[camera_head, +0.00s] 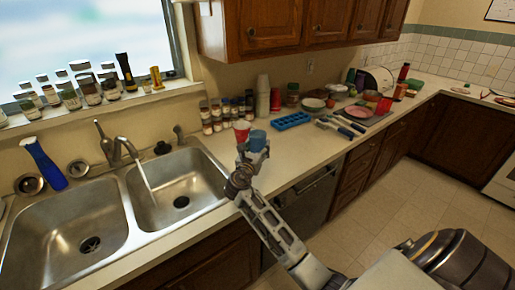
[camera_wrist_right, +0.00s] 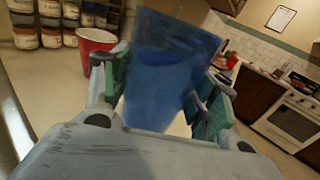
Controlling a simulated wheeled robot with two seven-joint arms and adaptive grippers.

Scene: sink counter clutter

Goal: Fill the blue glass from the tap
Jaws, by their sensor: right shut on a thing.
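The blue glass (camera_head: 257,139) is held upright by my right gripper (camera_head: 252,158) at the counter's front part, right of the sink. In the right wrist view the glass (camera_wrist_right: 165,70) stands between the two fingers (camera_wrist_right: 160,95), which are shut on it. The tap (camera_head: 118,148) stands behind the double sink, and a stream of water (camera_head: 146,178) runs from it into the right basin (camera_head: 178,205). The glass is to the right of the stream, apart from it. What is inside the glass is hidden. My left gripper is out of view.
A red cup (camera_head: 242,131) stands just beside the glass; it also shows in the right wrist view (camera_wrist_right: 97,50). Spice jars (camera_head: 226,113), a blue tray (camera_head: 291,121) and stacked cups (camera_head: 263,98) stand behind. A blue spray bottle (camera_head: 45,164) stands at left.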

